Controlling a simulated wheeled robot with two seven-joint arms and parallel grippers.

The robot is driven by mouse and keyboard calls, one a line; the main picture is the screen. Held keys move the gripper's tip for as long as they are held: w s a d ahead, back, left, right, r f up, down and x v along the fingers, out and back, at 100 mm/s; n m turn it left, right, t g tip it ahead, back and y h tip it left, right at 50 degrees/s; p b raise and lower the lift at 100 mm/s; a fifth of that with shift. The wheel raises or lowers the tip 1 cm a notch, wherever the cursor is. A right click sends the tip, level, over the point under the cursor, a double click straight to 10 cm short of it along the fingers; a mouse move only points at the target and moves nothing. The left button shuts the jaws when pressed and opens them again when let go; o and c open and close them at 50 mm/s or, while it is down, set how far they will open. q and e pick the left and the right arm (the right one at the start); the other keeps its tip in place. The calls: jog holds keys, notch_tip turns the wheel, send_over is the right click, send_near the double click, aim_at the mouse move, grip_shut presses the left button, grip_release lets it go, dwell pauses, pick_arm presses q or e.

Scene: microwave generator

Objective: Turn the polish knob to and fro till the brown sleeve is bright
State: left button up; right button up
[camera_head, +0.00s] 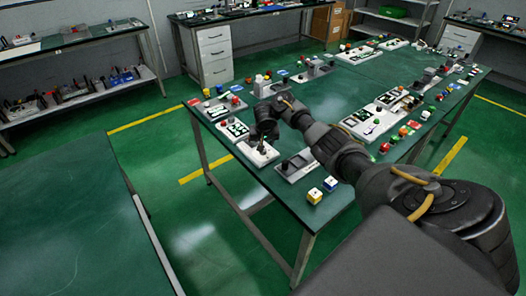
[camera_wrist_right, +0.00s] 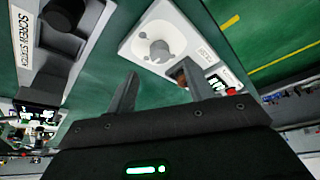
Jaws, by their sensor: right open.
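A white station plate (camera_wrist_right: 145,18) with a round grey knob (camera_wrist_right: 159,50) lies ahead of my right gripper (camera_wrist_right: 158,69) in the right wrist view. The gripper is open, and its two fingers stand apart with nothing between them. A small brown piece (camera_wrist_right: 181,76), perhaps the sleeve, shows beside one finger, which partly hides it. In the head view my right gripper (camera_head: 265,136) is over the white plate (camera_head: 257,154) near the table's left edge and hides part of it. The plate's label is too blurred to read. My left gripper is not in view.
Several other small stations and coloured parts line the green table (camera_head: 330,95). The table's middle is mostly clear.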

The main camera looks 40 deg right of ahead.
jog(key=b+x, duration=0.1)
jog(key=x, duration=0.5)
jog(key=shift+w+f, duration=0.1)
jog(key=shift+w, duration=0.05)
jog(key=c, duration=1)
